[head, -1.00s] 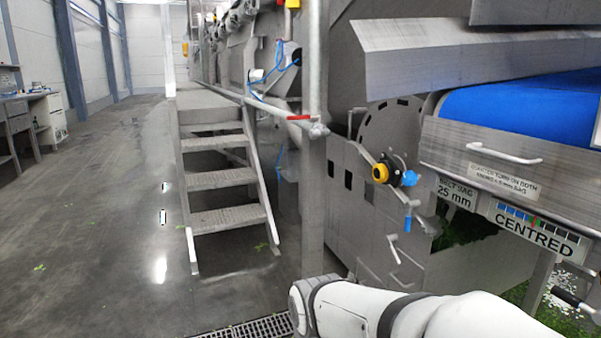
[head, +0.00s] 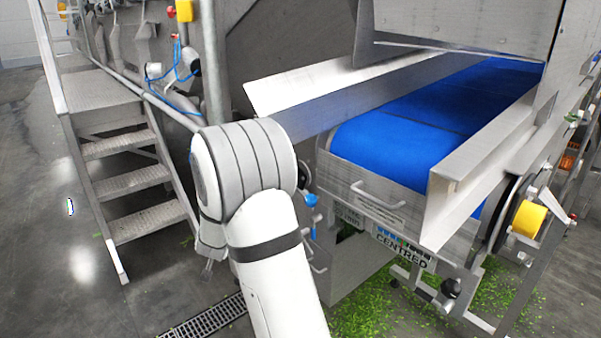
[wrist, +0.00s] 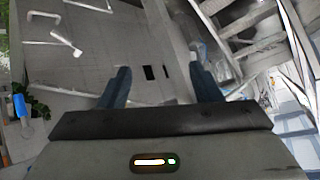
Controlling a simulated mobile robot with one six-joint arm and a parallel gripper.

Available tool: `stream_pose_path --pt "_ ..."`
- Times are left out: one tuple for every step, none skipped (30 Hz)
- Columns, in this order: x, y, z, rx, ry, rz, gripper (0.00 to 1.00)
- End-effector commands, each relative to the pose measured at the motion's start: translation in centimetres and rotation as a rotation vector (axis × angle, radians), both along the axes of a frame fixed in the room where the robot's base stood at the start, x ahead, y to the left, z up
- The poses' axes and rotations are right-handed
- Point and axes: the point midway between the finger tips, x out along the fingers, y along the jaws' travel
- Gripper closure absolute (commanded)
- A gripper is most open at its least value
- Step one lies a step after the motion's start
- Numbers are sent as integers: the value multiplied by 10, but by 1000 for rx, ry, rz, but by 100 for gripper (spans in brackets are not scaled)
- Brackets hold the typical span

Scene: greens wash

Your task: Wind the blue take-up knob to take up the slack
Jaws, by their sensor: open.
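A blue knob (head: 311,200) shows in the head view just right of my arm, on the machine's side below the blue belt. My arm hides part of the mechanism around it. In the wrist view a blue cylindrical handle (wrist: 21,105) is at the left edge, outside my jaws; I cannot tell if it is the same part. My gripper (wrist: 158,82) is open and empty, its two dark fingers apart in front of a grey slotted panel (wrist: 135,45). In the head view my gripper is hidden behind my arm.
The blue belt (head: 400,130) lies to the right, with a white handle (head: 377,195) and a "CENTRED" sign (head: 402,248) below. Metal steps (head: 133,173) stand at left. A yellow wheel (head: 529,218) is at far right. Green scraps (head: 370,310) litter the floor near a drain grate (head: 205,320).

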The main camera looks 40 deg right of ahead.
Motion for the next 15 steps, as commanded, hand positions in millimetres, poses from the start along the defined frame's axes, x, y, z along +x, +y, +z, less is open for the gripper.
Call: stream_pose_path --pt "10 -18 20 -29 -24 -72 42" --pt "15 -29 23 -50 -43 -116 42" --pt "20 -44 27 -81 -65 -175 42" --pt "22 -56 30 -107 -80 -221 42" --pt "24 -67 33 -133 -94 -266 42" --pt "24 -81 37 -171 -109 -326 42" --pt "23 -92 39 -201 -120 -370 42" --pt "21 -102 41 -233 -127 -414 42" --pt "17 -115 45 -279 -136 -473 42" --pt "13 -125 47 -315 -142 -518 42" --pt "8 -134 50 -352 -145 -561 42" --pt "0 -145 53 -402 -148 -616 42" --pt "-6 -152 55 -440 -148 -656 42" --pt "-13 -159 57 -477 -147 -694 42" --pt "-22 -166 59 -526 -144 -740 42"
